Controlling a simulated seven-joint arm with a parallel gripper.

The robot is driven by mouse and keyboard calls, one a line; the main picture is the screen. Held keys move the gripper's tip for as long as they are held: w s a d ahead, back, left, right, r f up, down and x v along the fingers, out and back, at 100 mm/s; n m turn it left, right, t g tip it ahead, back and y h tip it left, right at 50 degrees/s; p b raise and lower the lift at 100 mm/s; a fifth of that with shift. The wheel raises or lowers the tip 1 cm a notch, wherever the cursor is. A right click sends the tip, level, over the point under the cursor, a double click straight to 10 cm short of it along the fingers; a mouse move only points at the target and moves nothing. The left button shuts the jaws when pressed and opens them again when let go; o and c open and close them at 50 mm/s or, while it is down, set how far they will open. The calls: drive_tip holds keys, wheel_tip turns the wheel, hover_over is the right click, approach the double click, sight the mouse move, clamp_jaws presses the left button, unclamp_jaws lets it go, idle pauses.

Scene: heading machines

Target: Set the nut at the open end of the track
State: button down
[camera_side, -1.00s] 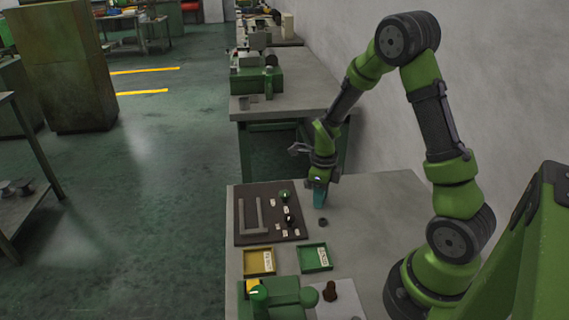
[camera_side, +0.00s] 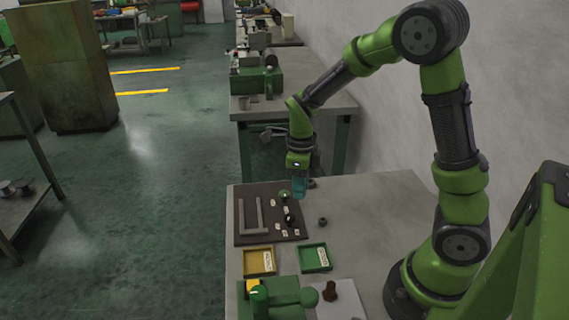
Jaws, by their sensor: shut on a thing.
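The track (camera_side: 260,216) is a grey U-shaped rail on a dark board (camera_side: 275,233); its open end faces the far side. My gripper (camera_side: 299,195) has teal fingers and points down above the board's far right corner, to the right of the track. It is shut on a nut, which the fingers hide in this view. Another dark nut (camera_side: 322,222) lies on the table to the right of the board. A small dark piece (camera_side: 312,183) shows just behind my fingers, too small to identify.
Dark knobs (camera_side: 289,219) and small white labels stand on the board's right part. A yellow tray (camera_side: 248,262) and a green tray (camera_side: 304,259) lie in front. A green machine (camera_side: 285,292) stands at the near edge. The table's right side is clear.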

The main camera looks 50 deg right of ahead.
drive_tip(key=a, duration=0.1)
drive_tip(key=a+f, duration=0.1)
drive_tip(key=shift+w+a+f+m, duration=0.1)
drive_tip(key=shift+a+f+m, duration=0.05)
drive_tip(key=shift+a+m, duration=0.2)
drive_tip(key=shift+w+d+f+m, duration=0.1)
drive_tip(key=shift+w+m, duration=0.15)
drive_tip(key=shift+w, duration=0.1)
hover_over(250, 192)
drive_tip(key=shift+f, duration=2.5)
drive_tip(key=shift+f, duration=0.1)
drive_tip(key=c, duration=0.9)
unclamp_jaws()
